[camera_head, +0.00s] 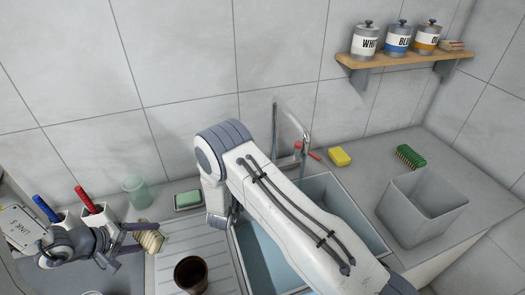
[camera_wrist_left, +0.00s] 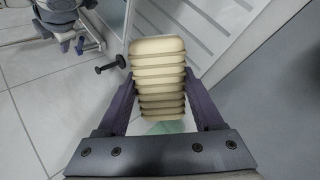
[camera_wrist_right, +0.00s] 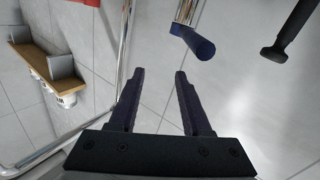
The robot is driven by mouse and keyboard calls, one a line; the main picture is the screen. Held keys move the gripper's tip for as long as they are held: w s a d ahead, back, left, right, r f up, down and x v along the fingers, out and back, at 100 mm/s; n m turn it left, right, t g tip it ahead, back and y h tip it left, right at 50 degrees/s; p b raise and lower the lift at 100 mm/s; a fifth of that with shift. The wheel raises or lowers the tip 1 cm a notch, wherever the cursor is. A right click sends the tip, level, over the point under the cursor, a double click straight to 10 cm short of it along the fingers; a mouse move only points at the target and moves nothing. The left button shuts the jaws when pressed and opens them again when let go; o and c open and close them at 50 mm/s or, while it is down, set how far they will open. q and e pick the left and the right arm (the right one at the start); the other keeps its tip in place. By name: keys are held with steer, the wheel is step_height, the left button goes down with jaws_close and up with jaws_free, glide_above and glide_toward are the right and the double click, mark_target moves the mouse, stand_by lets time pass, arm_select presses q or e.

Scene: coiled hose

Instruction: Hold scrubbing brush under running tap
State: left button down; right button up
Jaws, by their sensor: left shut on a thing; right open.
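My left gripper (camera_head: 137,240) is shut on a cream ribbed block (camera_head: 151,238), held at the left of the drainboard. In the left wrist view the block (camera_wrist_left: 158,75) sits between both fingers; no bristles show, so I cannot tell whether it is the brush. A green brush-like thing (camera_head: 410,156) lies on the counter at the right. The chrome tap (camera_head: 306,141) stands behind the sink (camera_head: 346,207); no water stream can be made out. My right gripper (camera_wrist_right: 159,85) is open and empty, near a chrome pipe with a blue end (camera_wrist_right: 192,40). My arm hides it in the head view.
A brown cup (camera_head: 190,272) stands on the drainboard. A soap dish (camera_head: 188,200), a green tumbler (camera_head: 137,190) and a yellow sponge (camera_head: 340,157) stand along the back. A grey bin (camera_head: 420,210) is at the right. My right arm crosses over the sink.

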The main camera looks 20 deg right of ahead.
mark_target(145, 236)
arm_select(q)
step_height(145, 236, up, 6)
steer(key=p, duration=0.4)
steer(key=shift+f, duration=0.15)
arm_select(e)
steer(key=s+d+r, duration=0.5)
steer(key=s+d, duration=0.1)
steer(key=d, duration=0.1)
steer(key=shift+d+r, duration=0.25)
steer(key=shift+r, duration=0.15)
steer(key=shift+a, duration=0.1)
